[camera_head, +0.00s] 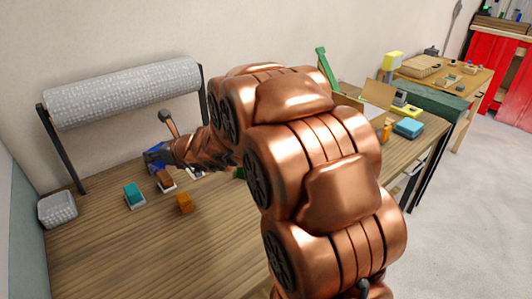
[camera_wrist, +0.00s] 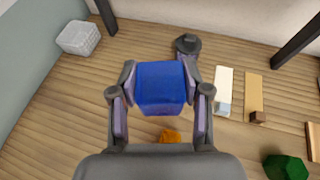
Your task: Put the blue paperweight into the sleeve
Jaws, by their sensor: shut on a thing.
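The blue paperweight (camera_wrist: 160,86) is a block held between the two fingers of my gripper (camera_wrist: 160,100) in the wrist view. In the head view, the blue paperweight (camera_head: 154,158) shows at the end of my arm, above the table. A narrow white piece (camera_wrist: 223,86) with a pale bluish end and a tan piece (camera_wrist: 253,92) with a dark brown end lie to the right of the paperweight. I cannot tell which thing is the sleeve. The held block hides part of the table behind it.
An orange piece (camera_head: 184,203), a teal block (camera_head: 134,194) and a brown block (camera_head: 165,178) sit on the table. A grey basket (camera_head: 57,211) stands at far left. A roll on dark posts (camera_head: 125,92) spans the back. A green piece (camera_wrist: 285,167) lies at lower right.

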